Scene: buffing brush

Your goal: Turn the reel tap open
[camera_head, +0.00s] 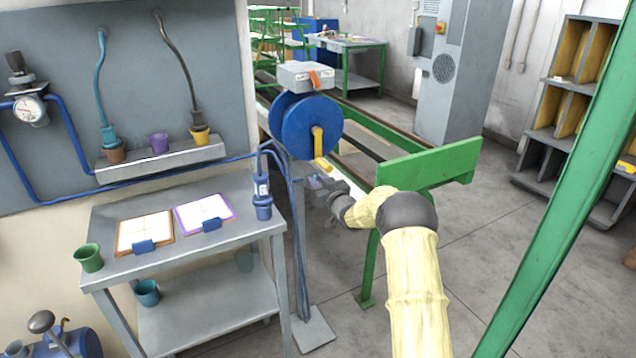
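A hose reel with a blue drum (311,126) stands upright on a grey post past the right end of the grey bench. A yellow handle (318,148) hangs down across the drum's face. A grey box (306,75) tops the reel, with a small orange lever (314,79) on its front. I cannot tell for sure which of these two is the tap. My gripper (312,187) is below the drum and the yellow handle, apart from both, pointing left towards the post. Its fingers are small and partly hidden, so its opening does not show.
The grey bench (198,246) holds two open booklets and a green cup (89,258). A green barrier (428,166) stands behind my arm, and a green beam (570,200) slants at right. Floor between them is clear.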

